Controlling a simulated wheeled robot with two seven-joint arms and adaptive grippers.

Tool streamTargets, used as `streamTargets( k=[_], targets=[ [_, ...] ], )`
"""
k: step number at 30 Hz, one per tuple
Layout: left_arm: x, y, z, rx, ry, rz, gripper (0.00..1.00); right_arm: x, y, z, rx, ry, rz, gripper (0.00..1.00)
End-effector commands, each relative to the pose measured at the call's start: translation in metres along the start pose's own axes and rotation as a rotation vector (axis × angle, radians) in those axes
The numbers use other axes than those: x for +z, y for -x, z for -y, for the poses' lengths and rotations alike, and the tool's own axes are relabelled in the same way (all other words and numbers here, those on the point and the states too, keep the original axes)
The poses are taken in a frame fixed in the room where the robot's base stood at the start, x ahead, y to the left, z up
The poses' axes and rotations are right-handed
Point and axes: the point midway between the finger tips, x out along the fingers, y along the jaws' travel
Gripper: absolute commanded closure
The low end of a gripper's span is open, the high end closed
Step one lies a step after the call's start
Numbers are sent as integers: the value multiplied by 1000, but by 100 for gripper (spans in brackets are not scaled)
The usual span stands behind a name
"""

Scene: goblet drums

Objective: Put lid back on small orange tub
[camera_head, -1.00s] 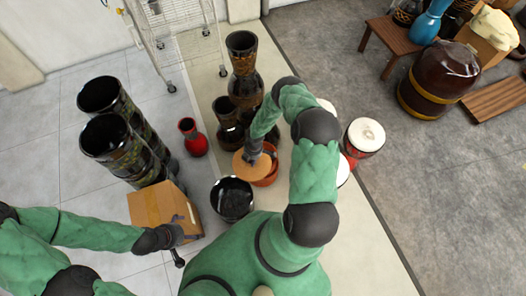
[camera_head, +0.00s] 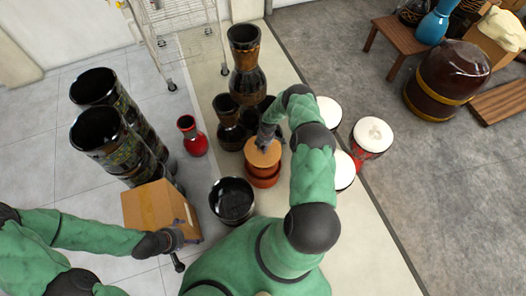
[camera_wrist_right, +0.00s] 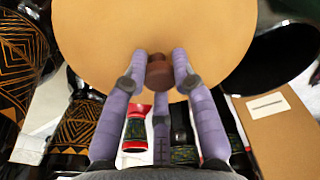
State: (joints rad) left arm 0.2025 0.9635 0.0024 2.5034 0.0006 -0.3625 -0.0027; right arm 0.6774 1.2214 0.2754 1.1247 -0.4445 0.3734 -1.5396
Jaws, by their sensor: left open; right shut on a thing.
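The small orange tub (camera_head: 263,181) stands on the pale mat among the drums. Its round tan lid (camera_head: 262,154) is over the tub's mouth and hides it; I cannot tell whether lid and rim touch. My right gripper (camera_head: 264,142) is above the lid. In the right wrist view the fingers (camera_wrist_right: 160,72) are shut on the lid's brown knob (camera_wrist_right: 159,75), with the broad lid (camera_wrist_right: 225,35) filling the top. My left gripper (camera_head: 178,246) is open, beside the cardboard box at the lower left, away from the tub.
A black drum (camera_head: 232,200) stands close to the tub's lower left. Dark goblet drums (camera_head: 230,125) crowd behind it, and white-topped drums (camera_head: 344,168) stand to the right. A cardboard box (camera_head: 150,212) and a red goblet drum (camera_head: 193,138) are left.

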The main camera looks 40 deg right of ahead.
Motion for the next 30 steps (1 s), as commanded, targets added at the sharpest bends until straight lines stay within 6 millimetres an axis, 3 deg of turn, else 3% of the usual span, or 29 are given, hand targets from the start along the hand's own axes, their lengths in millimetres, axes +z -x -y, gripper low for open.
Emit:
streamTargets(
  k=[3,6,27,28,30],
  targets=[
    [0,-10,4,0,0,0,2,2,-23,2,-4,1,-1,100],
    [0,-14,5,0,0,0,2,3,-31,2,-2,0,0,100],
    [0,-12,4,0,0,0,2,4,-42,2,-3,-1,0,100],
    [0,-12,4,0,0,0,2,4,-42,2,-3,-1,-1,67],
    [0,-12,4,0,0,0,2,4,-41,2,-3,-1,-1,49]
  ],
)
